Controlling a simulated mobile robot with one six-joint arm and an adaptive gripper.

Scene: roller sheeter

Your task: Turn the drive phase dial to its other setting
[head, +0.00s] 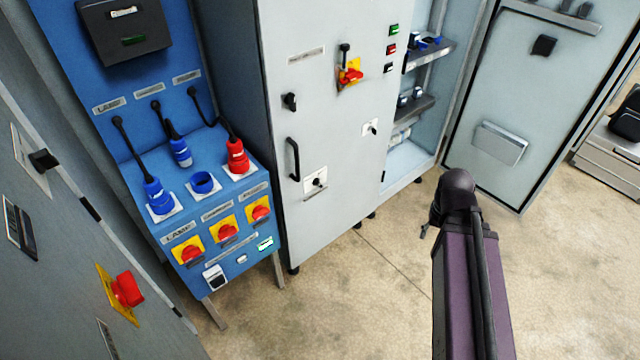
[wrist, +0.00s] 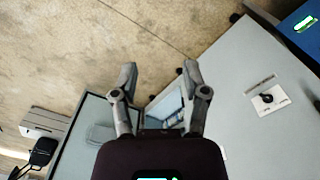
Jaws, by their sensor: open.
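The tall grey cabinet (head: 330,215) carries several black dials. One sits on a white plate (head: 315,181) low beside the door handle, a smaller one on a white plate (head: 370,127) further right, and one without a white plate (head: 289,101) higher up. Their labels are too small to read, so I cannot tell which is the drive phase dial. The wrist view shows a black dial on a white plate (wrist: 267,97) at the right. My gripper (wrist: 159,74) is open and empty, apart from the dials. In the head view my arm mostly hides it.
A blue socket panel (head: 235,255) with plugs and red-yellow switches stands left of the cabinet. A black door handle (head: 293,160) and a red-yellow switch (head: 350,73) project from the cabinet. An open shelved bay (head: 405,160) and open door (head: 510,120) lie right. The concrete floor (head: 350,300) is clear.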

